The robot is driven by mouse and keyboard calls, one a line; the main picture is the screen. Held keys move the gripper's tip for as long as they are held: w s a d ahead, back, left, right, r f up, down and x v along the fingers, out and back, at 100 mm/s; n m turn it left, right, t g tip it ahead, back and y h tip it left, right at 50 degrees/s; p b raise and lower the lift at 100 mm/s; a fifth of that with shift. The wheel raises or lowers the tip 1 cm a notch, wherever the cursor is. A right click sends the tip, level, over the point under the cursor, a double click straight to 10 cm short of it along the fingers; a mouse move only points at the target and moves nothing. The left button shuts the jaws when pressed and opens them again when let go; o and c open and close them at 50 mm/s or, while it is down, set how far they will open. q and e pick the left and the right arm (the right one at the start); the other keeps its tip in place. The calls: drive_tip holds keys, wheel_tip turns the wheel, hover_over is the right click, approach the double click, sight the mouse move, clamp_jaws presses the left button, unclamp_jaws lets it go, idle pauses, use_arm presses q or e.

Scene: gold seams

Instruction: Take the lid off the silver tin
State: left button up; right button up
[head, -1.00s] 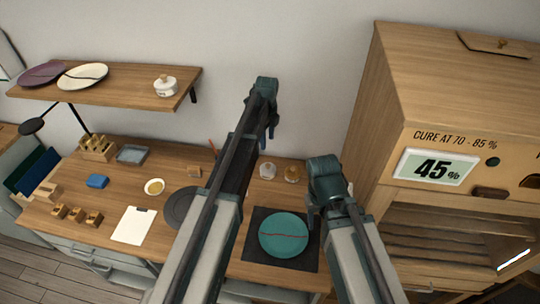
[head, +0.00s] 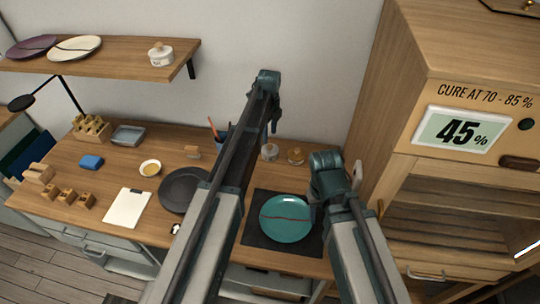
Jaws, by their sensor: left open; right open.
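A small silver-grey tin (head: 270,152) stands at the back of the workbench, beside a gold-coloured one (head: 295,155). Its top is too small to make out clearly, and I cannot see a separate lid. My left gripper (head: 273,126) is open and raised above the back of the bench, above the silver tin in the picture. My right gripper (head: 317,212) is open and low in the picture, by the right edge of the teal plate. Both grippers are partly hidden by my own arms.
The teal plate (head: 285,219) with a red seam lies on a dark mat (head: 256,238). A grey disc (head: 183,190), clipboard (head: 126,208) and small bowl (head: 150,168) lie left. A wooden cabinet (head: 405,100) reading 45% bounds the right. A shelf (head: 120,64) hangs above.

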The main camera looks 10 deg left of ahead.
sight(270, 145)
use_arm(q)
drive_tip(key=shift+f, duration=0.1)
use_arm(e)
drive_tip(key=shift+f, duration=0.15)
use_arm(q)
drive_tip(key=f+b, duration=0.5)
drive_tip(key=shift+s+d+f, duration=0.15)
drive_tip(key=shift+s, duration=0.05)
use_arm(e)
wheel_tip(270, 145, down, 5)
drive_tip(key=shift+f, duration=0.15)
use_arm(q)
clamp_jaws()
